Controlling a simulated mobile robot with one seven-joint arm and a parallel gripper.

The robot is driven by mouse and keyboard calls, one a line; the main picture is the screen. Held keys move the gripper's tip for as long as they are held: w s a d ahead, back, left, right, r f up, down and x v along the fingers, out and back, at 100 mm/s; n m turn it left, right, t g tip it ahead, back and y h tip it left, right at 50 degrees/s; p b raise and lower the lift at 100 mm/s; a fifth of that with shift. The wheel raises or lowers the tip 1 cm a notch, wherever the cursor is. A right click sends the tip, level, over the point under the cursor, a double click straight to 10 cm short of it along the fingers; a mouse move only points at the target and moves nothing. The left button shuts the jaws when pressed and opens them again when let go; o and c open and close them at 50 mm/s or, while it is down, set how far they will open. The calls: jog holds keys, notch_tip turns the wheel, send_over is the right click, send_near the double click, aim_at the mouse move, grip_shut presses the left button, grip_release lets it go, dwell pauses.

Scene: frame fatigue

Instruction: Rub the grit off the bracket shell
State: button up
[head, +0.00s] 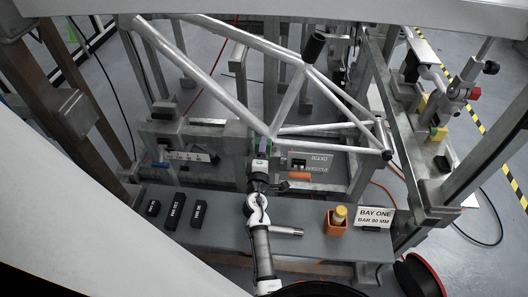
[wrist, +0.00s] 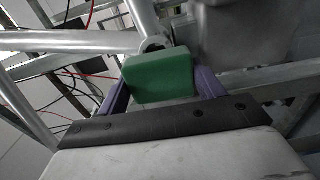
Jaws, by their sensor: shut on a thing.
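A bare silver bicycle frame (head: 215,78) is held over the bench. Its bracket shell (wrist: 154,44), where the tubes meet, shows in the wrist view just beyond the pad. My gripper (head: 263,148) is directly below this joint in the head view. In the wrist view my gripper (wrist: 160,85) has its purple fingers on both sides of a green pad (wrist: 158,75) and is shut on it. The pad's far edge appears to be against or very close to the shell, and hides part of it. I cannot make out any grit.
The grey bench (head: 310,245) carries several black blocks (head: 172,210) at left. Metal posts and frame tubes crowd the space around my arm.

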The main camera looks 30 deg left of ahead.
jog(key=shift+v, duration=2.9)
jog(key=v, duration=0.3)
jog(key=shift+b, duration=0.4)
